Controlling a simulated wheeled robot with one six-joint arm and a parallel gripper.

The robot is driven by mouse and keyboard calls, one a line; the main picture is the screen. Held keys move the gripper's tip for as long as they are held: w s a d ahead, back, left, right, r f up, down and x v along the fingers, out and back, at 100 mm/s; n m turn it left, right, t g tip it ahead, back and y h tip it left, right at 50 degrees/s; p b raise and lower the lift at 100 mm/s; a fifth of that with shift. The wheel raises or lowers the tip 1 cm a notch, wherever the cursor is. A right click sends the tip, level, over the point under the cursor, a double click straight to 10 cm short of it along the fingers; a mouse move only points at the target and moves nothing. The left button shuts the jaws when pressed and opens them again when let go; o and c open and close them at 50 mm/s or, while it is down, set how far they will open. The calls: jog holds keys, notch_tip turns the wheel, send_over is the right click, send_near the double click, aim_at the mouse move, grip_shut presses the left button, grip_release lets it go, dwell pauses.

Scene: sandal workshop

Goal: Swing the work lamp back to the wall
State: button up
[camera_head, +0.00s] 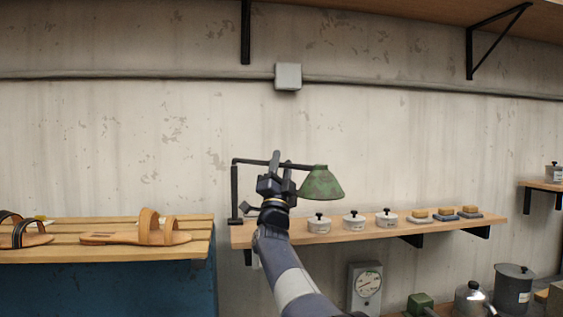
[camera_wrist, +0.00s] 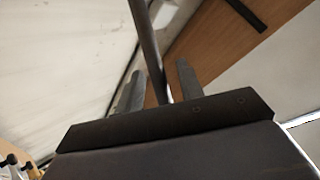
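The work lamp has a worn green cone shade (camera_head: 321,184) on a thin dark arm (camera_head: 252,161), which runs right from a dark upright post (camera_head: 234,193) at the left end of the wall shelf. My gripper (camera_head: 281,162) is raised at the lamp arm, left of the shade. In the wrist view the dark lamp rod (camera_wrist: 150,47) passes between my gripper's two fingers (camera_wrist: 160,68). Gaps show on both sides of the rod, so the fingers look open around it. The shade does not show in the wrist view.
The wall shelf (camera_head: 345,234) carries several white lidded pots (camera_head: 354,220) and small blocks (camera_head: 445,214). A slatted bench (camera_head: 60,253) with sandals (camera_head: 140,235) stands left. A dial box (camera_head: 365,286) and dark pot (camera_head: 513,288) are low right. Bare wall lies behind.

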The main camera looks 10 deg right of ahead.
jog(key=shift+c, duration=0.3)
grip_shut()
dwell(0.3)
